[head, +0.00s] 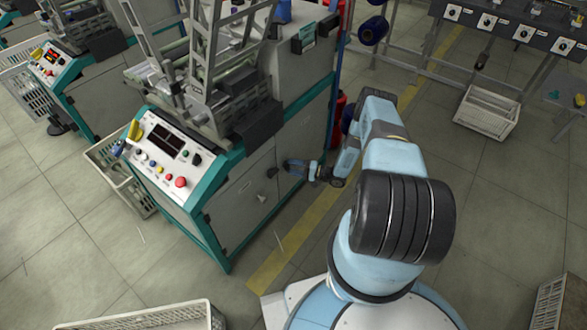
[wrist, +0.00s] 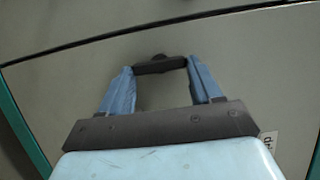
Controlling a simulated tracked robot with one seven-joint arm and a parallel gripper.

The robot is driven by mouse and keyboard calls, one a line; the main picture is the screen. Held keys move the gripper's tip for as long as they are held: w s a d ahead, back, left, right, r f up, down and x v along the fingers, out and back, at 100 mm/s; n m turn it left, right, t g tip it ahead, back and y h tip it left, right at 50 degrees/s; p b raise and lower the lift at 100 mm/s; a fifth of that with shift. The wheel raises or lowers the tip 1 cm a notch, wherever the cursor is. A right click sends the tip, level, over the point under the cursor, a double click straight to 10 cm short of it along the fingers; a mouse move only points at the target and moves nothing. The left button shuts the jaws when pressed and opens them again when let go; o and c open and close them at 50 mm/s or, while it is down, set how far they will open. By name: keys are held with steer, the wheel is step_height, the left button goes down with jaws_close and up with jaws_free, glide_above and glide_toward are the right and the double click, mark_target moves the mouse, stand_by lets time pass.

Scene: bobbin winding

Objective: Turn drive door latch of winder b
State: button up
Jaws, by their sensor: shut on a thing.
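In the wrist view, the black latch handle (wrist: 160,65) sits on a grey-green door panel (wrist: 60,100) of the winder. The bar lies crosswise, tilted slightly up to the right in that picture. My gripper (wrist: 161,68) has its two blue fingers at the bar's two ends, and it is shut on the handle. In the head view, my gripper (head: 287,165) reaches the side of the nearest winder (head: 235,205), which has teal edges. The held handle is too small there to make out clearly.
A white control panel (head: 167,152) with a red button faces left on the winder. A yellow floor line (head: 300,235) runs beside it. A white crate (head: 487,112) stands at the back right and another (head: 150,318) at the front left.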

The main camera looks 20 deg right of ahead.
steer(key=o, duration=1.1)
steer(key=shift+d+f, duration=0.1)
steer(key=shift+c, duration=0.2)
steer(key=v, duration=1.3)
steer(key=shift+s+d, duration=0.25)
steer(key=shift+d, duration=0.05)
steer(key=shift+f, duration=0.2)
